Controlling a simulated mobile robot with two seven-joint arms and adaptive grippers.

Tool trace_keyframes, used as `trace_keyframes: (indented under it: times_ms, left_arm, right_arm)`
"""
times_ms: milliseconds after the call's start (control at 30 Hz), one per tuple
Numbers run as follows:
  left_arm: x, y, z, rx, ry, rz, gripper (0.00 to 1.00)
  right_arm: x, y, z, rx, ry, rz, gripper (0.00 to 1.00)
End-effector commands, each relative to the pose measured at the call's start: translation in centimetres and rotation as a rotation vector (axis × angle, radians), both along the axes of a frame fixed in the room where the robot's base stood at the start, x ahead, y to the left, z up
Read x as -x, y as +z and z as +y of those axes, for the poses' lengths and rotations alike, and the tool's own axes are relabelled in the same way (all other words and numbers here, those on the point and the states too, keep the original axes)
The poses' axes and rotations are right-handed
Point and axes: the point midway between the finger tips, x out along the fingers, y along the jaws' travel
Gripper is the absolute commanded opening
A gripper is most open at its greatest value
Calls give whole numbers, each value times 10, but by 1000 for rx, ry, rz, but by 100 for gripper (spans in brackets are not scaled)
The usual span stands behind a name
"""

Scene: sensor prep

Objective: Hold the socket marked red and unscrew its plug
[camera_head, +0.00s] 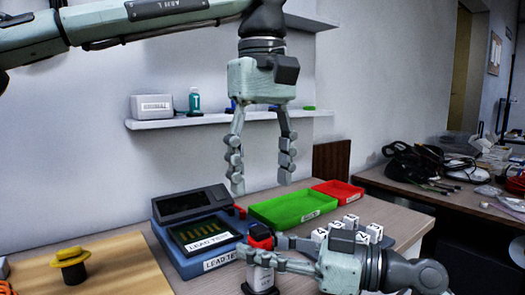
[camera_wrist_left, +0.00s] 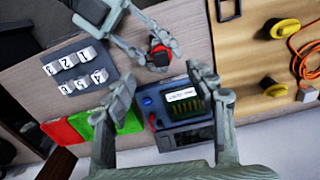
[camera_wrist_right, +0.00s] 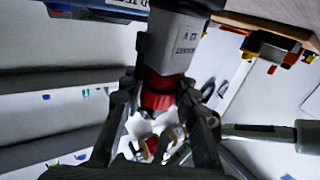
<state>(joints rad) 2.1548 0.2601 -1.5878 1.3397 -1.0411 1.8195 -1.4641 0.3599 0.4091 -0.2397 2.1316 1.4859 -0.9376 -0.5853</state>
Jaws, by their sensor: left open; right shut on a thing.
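The socket marked red stands upright in the head view, with a pale labelled body (camera_head: 262,279) and a red and dark top (camera_head: 260,236). My right gripper (camera_head: 262,258) is shut on it from the right, its fingers on either side. In the right wrist view the grey labelled body (camera_wrist_right: 172,45) and a red band (camera_wrist_right: 160,92) show between the fingers. Its plug cannot be clearly told apart from the socket. My left gripper (camera_head: 261,187) is open and empty, pointing down above the socket's height. The left wrist view shows the red top (camera_wrist_left: 159,56) ahead of its open fingers.
A blue lead tester (camera_head: 190,262) stands just left of the socket. A green tray (camera_head: 293,208), a red tray (camera_head: 338,190) and several white numbered blocks (camera_head: 350,222) are behind and right. A yellow-topped piece (camera_head: 70,262) sits on the wooden board at left.

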Motion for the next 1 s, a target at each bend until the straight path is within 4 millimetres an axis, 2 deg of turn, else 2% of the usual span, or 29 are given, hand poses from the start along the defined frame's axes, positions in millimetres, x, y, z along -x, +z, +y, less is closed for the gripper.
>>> trace_keyframes:
  times_ms: [200,433,600,867,1000]
  left_arm:
    - [0,-44,1,-2,-2,1,56]
    - [0,-74,0,-2,-3,-1,56]
    - [0,-83,0,0,-3,-2,56]
    - [0,-84,0,0,-3,-1,56]
    - [0,-84,0,0,-3,-1,40]
  right_arm:
    - [0,0,0,0,0,0,0]
    - [0,0,0,0,0,0,0]
    - [0,0,0,0,0,0,0]
    - [0,0,0,0,0,0,0]
    - [0,0,0,0,0,0,0]
